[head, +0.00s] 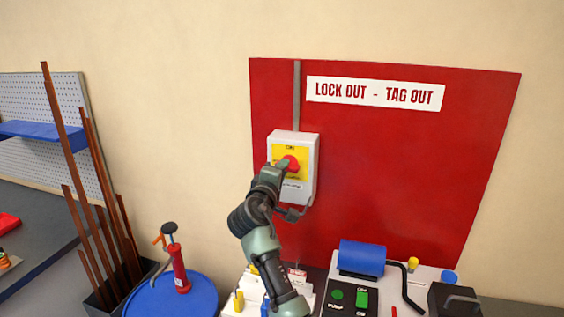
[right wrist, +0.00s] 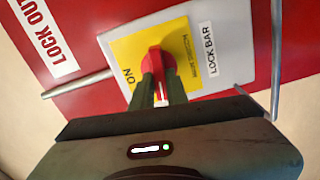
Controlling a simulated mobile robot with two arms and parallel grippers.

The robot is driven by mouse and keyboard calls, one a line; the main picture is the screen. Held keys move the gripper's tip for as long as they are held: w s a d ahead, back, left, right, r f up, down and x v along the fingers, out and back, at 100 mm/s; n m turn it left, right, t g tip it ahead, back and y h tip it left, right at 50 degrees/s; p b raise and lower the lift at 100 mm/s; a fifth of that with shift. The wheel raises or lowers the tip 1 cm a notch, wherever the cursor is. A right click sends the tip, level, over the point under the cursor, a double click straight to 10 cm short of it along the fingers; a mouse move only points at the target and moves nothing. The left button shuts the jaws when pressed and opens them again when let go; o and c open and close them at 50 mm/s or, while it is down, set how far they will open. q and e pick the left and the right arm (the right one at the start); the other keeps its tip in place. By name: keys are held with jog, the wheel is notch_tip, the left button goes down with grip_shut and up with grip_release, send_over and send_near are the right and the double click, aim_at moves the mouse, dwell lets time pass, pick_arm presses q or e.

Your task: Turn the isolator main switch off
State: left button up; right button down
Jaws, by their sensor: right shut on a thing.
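The isolator main switch is a pale grey box (head: 308,150) on a red wall board, with a yellow plate and a red rotary knob (head: 292,162). In the right wrist view the knob (right wrist: 158,62) stands on the yellow plate (right wrist: 185,40), with "ON" printed beside it. My right gripper (head: 283,168) reaches up to the box from below. Its two fingers (right wrist: 160,90) are shut on the red knob, one on each side of its handle. The fingers hide part of the knob. My left gripper is not in view.
The red board (head: 420,160) bears a "LOCK OUT - TAG OUT" sign (head: 375,93). Below are a blue roller (head: 362,257) and a control panel with green buttons. A blue drum (head: 195,300) with a red pump and a bin of copper bars (head: 90,190) stand at left.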

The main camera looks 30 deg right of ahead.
jog(key=shift+d+r+n+p, duration=0.15)
jog(key=shift+n+p, duration=0.45)
jog(key=shift+n, duration=0.3)
jog(key=c, duration=1.4)
grip_release()
jog(key=shift+f, duration=0.2)
jog(key=b+v, duration=0.3)
jog(key=v, duration=0.4)
jog(key=shift+s+a, duration=0.2)
jog(key=shift+a, duration=0.05)
